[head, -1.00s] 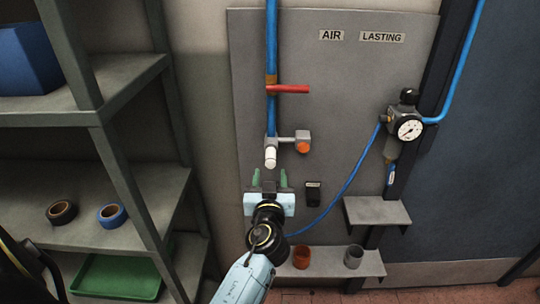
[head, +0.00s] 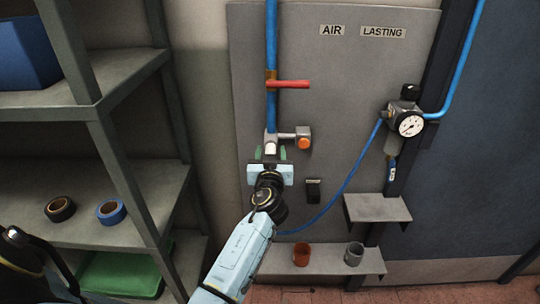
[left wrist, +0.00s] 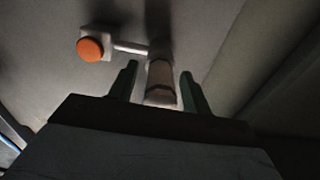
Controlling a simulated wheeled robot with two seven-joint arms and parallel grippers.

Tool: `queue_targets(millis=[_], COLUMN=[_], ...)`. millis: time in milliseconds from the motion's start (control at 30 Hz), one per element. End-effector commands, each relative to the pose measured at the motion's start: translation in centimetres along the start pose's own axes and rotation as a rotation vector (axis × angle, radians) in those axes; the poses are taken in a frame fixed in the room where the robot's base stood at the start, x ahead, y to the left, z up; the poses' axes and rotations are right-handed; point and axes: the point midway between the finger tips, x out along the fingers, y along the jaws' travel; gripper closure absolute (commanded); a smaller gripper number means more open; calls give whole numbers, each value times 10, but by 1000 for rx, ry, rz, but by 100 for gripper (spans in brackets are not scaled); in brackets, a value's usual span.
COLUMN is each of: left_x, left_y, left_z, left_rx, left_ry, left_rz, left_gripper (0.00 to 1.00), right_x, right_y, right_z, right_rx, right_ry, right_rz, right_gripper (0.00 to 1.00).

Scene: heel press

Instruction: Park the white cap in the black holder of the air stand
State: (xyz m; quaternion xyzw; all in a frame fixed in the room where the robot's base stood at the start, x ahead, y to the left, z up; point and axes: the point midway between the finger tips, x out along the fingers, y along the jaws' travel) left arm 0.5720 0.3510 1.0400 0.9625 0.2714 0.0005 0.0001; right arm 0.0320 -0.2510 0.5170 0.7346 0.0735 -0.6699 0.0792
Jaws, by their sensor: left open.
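The white cap (head: 270,148) is at the lower end of the vertical blue air pipe (head: 271,106), beside an orange button. In the left wrist view the cap (left wrist: 160,84) stands between the two green fingers. My left gripper (head: 270,154) is open around the cap, one finger on each side; I cannot tell whether either touches it. The black holder (head: 313,190) is a small dark piece on the grey panel, below and to the right of the gripper. My right gripper is not clearly visible; a dark piece of my own body shows at the lower left.
The orange button (head: 304,143) and red lever (head: 289,84) stick out close to the pipe. A gauge (head: 410,125) and small shelf (head: 377,209) are at right. A low ledge (head: 328,262) holds an orange cup (head: 302,254) and grey cup (head: 354,253). Shelving (head: 105,190) stands at left.

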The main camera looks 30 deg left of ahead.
Motion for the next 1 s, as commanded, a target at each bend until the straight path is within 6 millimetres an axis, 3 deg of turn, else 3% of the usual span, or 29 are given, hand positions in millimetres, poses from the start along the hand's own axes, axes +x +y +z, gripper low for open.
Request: queue_targets(millis=[1000], left_x=[3], left_y=[0], left_z=[0], left_rx=[-1], left_ry=[0], left_rz=[0], left_gripper=[51], right_x=[7], right_y=[-3], right_z=[0], right_rx=[3], right_ry=[0], right_rz=[-4], right_gripper=[64])
